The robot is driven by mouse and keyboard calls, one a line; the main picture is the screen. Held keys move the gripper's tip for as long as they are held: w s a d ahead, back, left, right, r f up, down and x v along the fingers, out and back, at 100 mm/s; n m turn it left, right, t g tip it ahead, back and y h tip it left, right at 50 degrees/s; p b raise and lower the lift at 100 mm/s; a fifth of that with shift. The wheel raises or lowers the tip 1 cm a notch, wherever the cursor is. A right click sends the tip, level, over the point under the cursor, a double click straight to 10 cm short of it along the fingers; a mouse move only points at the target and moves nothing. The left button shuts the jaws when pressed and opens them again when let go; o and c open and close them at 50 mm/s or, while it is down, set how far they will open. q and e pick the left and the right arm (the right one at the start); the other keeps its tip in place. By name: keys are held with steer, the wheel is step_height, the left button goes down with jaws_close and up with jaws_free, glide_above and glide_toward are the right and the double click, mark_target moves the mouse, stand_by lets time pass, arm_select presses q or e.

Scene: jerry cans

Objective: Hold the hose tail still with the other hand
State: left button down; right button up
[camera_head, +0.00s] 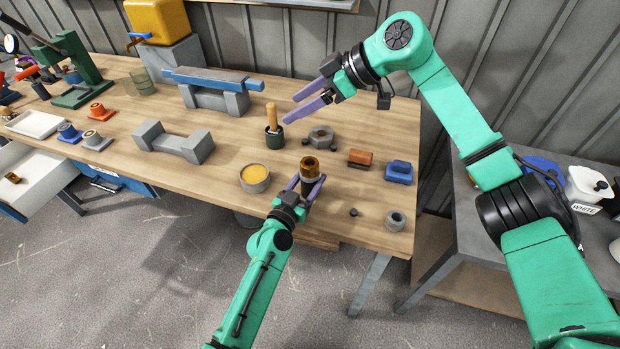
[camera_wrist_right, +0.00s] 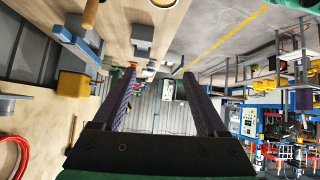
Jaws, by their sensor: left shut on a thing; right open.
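A brown, brass-like fitting with an open round top (camera_head: 309,165), which looks like the hose tail, stands upright over the table's front part. My left gripper (camera_head: 307,184) is shut on its darker lower part; the fingers hide some of it. I cannot tell whether its bottom touches the table. My right gripper (camera_head: 312,90) is open and empty, above the back of the table, well apart from the fitting. Its two fingers also show in the right wrist view (camera_wrist_right: 159,75), spread with nothing between them.
Around the fitting stand a cup of yellow stuff (camera_head: 255,178), a dark pot with a wooden handle (camera_head: 274,128), a grey hexagonal piece (camera_head: 320,138), a brown block (camera_head: 360,158), a blue block (camera_head: 398,172) and a grey ring (camera_head: 396,221). A red hose (camera_wrist_right: 14,155) shows in the wrist view.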

steer(key=w+a+r+m+t+y, duration=0.1)
steer(key=w+a+r+t+y, duration=0.15)
steer(key=r, duration=0.35)
steer(key=w+a+r+m+t+y, duration=0.1)
steer(key=r+y, duration=0.2)
steer(key=r, duration=0.4)
steer(key=w+a+r+m+t+y, duration=0.1)
steer(key=w+a+r+t+y, duration=0.15)
steer(key=r, duration=0.35)
steer(key=w+d+r+m+t+h, duration=0.3)
steer(key=w+d+m+t+h, duration=0.35)
steer(key=w+m+t, duration=0.55)
steer(key=m+g+h, duration=0.6)
steer(key=g+h, duration=0.5)
steer(key=g, duration=0.9)
glide_toward(310, 164)
steer(key=shift+s+a+f, duration=0.2)
steer(key=shift+s+f, duration=0.05)
steer(key=shift+f, duration=0.1)
steer(key=shift+s+f+g, duration=0.1)
steer(key=shift+f+g, duration=0.2)
steer(key=shift+f, duration=0.05)
step_height(310, 164, down, 7)
steer(key=shift+f, duration=0.15)
